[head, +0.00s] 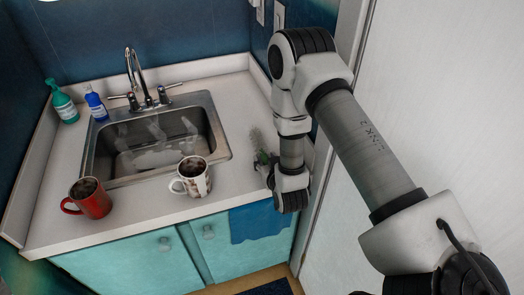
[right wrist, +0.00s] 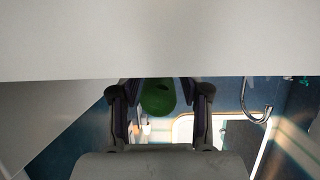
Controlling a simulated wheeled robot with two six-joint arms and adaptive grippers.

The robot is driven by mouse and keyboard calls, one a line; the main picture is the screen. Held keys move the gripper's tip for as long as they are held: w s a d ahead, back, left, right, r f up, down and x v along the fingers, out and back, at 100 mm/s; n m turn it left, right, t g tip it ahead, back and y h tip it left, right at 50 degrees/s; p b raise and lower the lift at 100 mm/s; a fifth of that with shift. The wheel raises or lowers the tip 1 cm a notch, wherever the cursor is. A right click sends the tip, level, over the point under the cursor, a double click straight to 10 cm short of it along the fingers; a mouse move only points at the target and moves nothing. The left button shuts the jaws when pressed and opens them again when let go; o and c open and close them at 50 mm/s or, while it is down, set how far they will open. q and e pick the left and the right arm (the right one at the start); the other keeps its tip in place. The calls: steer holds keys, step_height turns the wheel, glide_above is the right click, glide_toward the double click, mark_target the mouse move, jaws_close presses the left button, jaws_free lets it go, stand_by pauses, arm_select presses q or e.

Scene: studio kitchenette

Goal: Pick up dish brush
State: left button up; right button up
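The dish brush (head: 256,140) has pale bristles and a green part below them. In the head view it shows at the right end of the counter, just left of my right gripper, which hides part of it. My right gripper (head: 262,172) is low beside the brush, near the counter's front right. In the right wrist view a green, rounded part of the brush (right wrist: 157,98) shows between the two dark fingers of my right gripper (right wrist: 160,88). The fingers stand apart, with narrow gaps beside the green part. My left gripper is not in view.
A red mug (head: 93,203) and a patterned mug (head: 197,180) stand on the counter (head: 140,215) in front of the sink (head: 215,140). Green (head: 62,105) and blue (head: 95,106) bottles stand at the back left. A blue towel (head: 258,222) hangs below the brush. A wall closes the right side.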

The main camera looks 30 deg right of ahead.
mark_target(262, 145)
jaws_close()
steer(key=shift+r, duration=0.6)
step_height(262, 145, up, 2)
steer(key=shift+r+b, duration=0.2)
steer(key=shift+b, duration=0.1)
steer(key=s+a, duration=0.1)
steer(key=s, duration=0.1)
steer(key=s+a+b, duration=0.1)
steer(key=s+a, duration=0.2)
steer(key=s, duration=0.1)
steer(key=shift+a+r+b, duration=0.1)
steer(key=shift+a+b, duration=0.15)
steer(key=shift+b, duration=0.15)
steer(key=s+a+r+p, duration=0.1)
steer(key=s+a+p, duration=0.3)
steer(key=s+p, duration=0.3)
steer(key=shift+a+p, duration=0.3)
steer(key=shift+a, duration=0.05)
